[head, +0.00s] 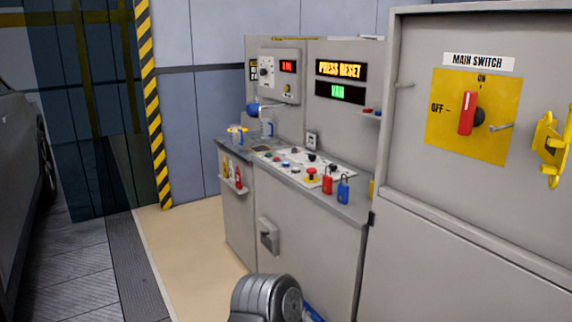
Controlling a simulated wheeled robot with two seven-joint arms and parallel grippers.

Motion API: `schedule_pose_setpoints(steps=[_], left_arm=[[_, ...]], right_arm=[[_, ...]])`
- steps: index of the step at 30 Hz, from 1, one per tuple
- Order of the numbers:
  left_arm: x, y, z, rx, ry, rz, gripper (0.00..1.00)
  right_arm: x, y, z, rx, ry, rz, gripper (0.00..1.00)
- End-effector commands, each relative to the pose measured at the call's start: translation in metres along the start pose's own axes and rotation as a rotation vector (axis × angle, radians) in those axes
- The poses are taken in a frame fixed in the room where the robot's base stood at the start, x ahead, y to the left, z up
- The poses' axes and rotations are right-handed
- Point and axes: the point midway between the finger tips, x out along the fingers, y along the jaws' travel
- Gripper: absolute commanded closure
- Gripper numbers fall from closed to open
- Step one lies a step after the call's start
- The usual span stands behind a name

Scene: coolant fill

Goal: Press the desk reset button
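The control desk's sloping white panel (322,183) carries several small buttons and knobs. No label on the panel is readable, so I cannot tell which one is the reset button. Above the desk, a sign (340,70) reads "PRESS RESET" in yellow letters, with a green-lettered display (340,92) below it. Neither gripper is in view. A dark grey rounded part of my arm shows at the bottom centre, in front of the desk.
A red padlock (327,182) and a blue padlock (343,191) stand at the desk's front right. A large cabinet (470,225) with a red main switch (467,113) stands close on the right. Beige floor (195,245) is clear left of the desk. A car stands far left.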

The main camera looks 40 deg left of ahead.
Motion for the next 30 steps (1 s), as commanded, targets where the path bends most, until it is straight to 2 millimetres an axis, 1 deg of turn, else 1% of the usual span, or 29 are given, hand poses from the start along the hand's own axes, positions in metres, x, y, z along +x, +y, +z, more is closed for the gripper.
schedule_pose_setpoints(steps=[1,2,30], left_arm=[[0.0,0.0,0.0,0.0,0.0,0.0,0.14],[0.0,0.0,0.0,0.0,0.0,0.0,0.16],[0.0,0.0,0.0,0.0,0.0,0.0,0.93]], right_arm=[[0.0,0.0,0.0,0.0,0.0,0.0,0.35],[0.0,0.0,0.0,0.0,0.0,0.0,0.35],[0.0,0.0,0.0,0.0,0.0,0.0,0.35]])
